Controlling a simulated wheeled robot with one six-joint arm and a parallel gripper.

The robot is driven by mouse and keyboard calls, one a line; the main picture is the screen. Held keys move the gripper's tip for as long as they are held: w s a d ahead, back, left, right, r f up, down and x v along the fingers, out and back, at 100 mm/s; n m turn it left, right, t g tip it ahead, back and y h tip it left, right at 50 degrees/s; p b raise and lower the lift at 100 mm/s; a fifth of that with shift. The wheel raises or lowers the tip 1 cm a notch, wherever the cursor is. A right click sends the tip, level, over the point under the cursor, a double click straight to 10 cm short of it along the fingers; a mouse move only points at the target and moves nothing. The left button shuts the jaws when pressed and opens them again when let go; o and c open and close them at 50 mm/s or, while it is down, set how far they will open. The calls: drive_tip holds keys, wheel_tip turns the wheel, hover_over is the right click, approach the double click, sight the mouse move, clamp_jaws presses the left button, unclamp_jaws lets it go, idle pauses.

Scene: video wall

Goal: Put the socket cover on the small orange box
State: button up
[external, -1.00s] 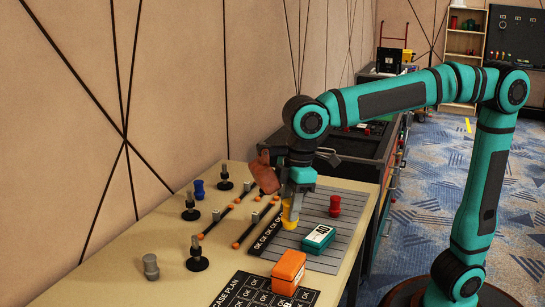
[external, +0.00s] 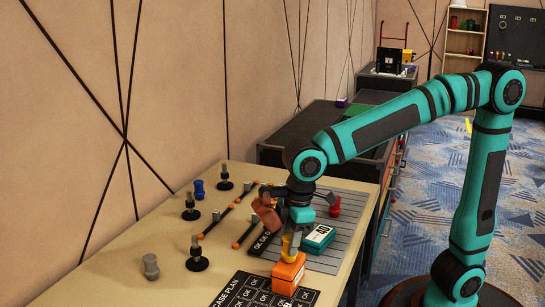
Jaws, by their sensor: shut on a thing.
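My gripper (external: 295,232) points down and is shut on a small yellow piece (external: 290,245), which I take to be the socket cover. The gripper hides its upper part. The yellow piece is upright at the top of the small orange box (external: 288,273). I cannot tell whether it touches the box or hangs just above it. The orange box stands at the edge of a dark printed mat (external: 247,290) near the front of the table.
A teal box (external: 318,237) stands close to the right of my gripper on a grey slatted mat (external: 345,225), with a red piece (external: 334,207) behind it. Several dark posts, a blue piece (external: 199,189) and a grey piece (external: 151,266) stand on the left of the table.

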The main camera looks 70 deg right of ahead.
drive_tip(key=shift+f, duration=0.1)
drive_tip(key=o, duration=0.9)
drive_tip(key=shift+o, duration=0.2)
wheel_tip(320, 180, up, 12)
drive_tip(key=s+d, duration=0.1)
drive_tip(key=shift+s+d, duration=0.15)
